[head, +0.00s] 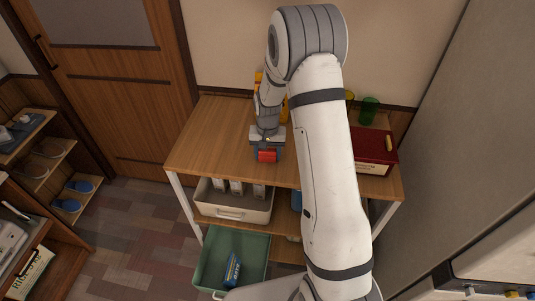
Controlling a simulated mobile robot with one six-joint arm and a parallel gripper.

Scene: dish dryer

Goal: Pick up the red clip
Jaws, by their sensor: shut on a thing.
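The red clip (267,156) is at the end of my gripper (267,150), over the front part of the wooden table top (215,135). My gripper points down and is shut on the clip. The gripper hides the clip's upper part. I cannot tell whether the clip touches the table or is a little above it.
A dark red box (372,145) and a green cup (369,110) stand at the table's right. A yellow thing (258,80) is partly hidden behind my arm. Below are a white bin (232,208) and a green crate (258,246). The table's left part is clear.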

